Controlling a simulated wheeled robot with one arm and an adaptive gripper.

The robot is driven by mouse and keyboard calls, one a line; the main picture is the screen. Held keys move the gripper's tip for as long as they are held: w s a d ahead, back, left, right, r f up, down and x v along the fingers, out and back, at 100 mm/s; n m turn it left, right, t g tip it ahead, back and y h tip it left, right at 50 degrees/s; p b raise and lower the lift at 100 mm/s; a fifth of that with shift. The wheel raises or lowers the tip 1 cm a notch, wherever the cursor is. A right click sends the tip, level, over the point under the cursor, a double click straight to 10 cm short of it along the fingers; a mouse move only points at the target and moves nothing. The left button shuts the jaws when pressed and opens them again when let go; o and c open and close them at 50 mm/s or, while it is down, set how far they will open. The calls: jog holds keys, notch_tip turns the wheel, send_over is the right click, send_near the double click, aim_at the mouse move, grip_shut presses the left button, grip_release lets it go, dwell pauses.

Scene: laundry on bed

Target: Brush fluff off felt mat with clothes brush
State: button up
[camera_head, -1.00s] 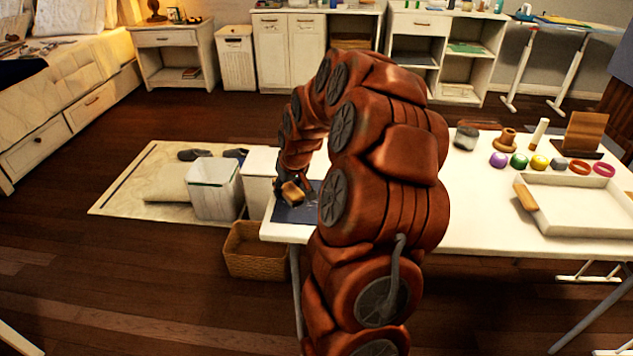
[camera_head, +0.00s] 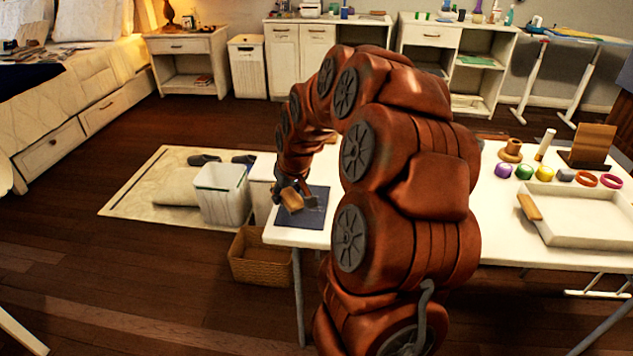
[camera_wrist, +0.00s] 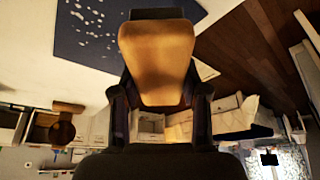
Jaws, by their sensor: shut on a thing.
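A dark blue felt mat (camera_head: 316,219) lies on the left end of the white table. It also shows at the top left of the wrist view (camera_wrist: 76,45), with many small white fluff specks (camera_wrist: 92,20) on it. My gripper (camera_head: 283,187) is shut on the clothes brush (camera_head: 291,200), which has a tan wooden back. In the wrist view the brush (camera_wrist: 157,55) sits between the fingers (camera_wrist: 157,98), by the mat's edge. In the head view it overlaps the mat's left part. I cannot tell whether the bristles touch the mat.
The white table (camera_head: 508,230) holds a white tray (camera_head: 585,218), several coloured rolls and rings, and a wooden stand (camera_head: 590,143) at the right. A wicker basket (camera_head: 260,258) and a pale bin (camera_head: 222,194) stand on the floor left of the table.

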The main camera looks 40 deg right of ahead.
jog(key=shift+r+p, duration=0.4)
jog(key=shift+r, duration=1.55)
